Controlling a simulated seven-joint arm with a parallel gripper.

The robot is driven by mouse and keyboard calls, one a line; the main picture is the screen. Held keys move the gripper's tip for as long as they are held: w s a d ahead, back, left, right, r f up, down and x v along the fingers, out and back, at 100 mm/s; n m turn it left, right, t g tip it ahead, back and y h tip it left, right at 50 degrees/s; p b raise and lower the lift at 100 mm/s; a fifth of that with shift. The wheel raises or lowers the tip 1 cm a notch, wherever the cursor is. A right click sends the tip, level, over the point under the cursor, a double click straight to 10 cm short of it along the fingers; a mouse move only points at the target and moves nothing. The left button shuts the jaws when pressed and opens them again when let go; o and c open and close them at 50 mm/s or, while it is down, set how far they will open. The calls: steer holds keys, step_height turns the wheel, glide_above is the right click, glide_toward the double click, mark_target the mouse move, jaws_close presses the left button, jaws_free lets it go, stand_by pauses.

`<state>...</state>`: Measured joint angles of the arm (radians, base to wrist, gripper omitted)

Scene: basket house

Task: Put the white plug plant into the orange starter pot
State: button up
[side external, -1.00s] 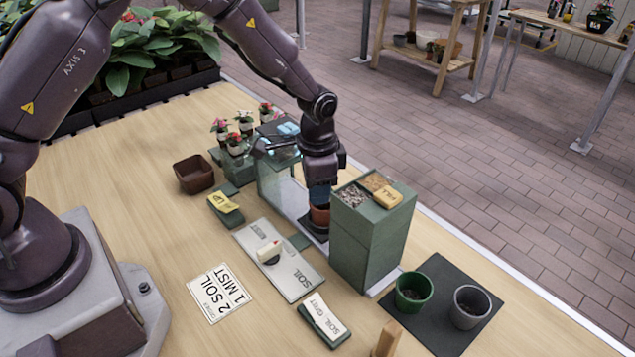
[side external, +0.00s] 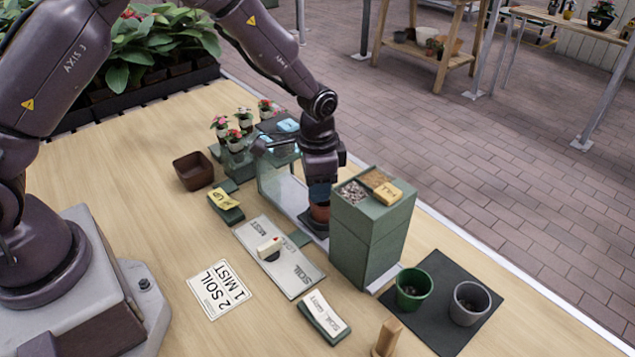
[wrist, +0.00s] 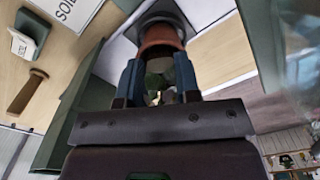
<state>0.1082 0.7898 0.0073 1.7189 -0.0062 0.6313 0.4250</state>
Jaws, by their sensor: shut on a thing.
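The orange starter pot (side external: 320,213) stands on a dark base beside the tall green box. It shows in the wrist view (wrist: 160,38) just beyond my fingertips. My gripper (side external: 319,193) points straight down at the pot, with its blue fingers close above or at the rim. Green leaves and a pale patch, which look like the white plug plant (wrist: 156,82), show between the fingers (wrist: 160,72). My gripper is shut on it. How deep its plug sits in the pot is hidden. Potted plants with red and pink flowers (side external: 233,136) stand at the back left.
The tall green box (side external: 367,245) stands close to the right of my gripper. A clear-walled box (side external: 280,178) is close on the left. A green pot (side external: 412,290) and a grey pot (side external: 470,304) stand on a dark mat.

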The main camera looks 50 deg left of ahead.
steer(key=o, duration=1.5)
steer(key=shift+c, duration=0.2)
steer(key=shift+r, duration=0.15)
steer(key=shift+r, duration=3.9)
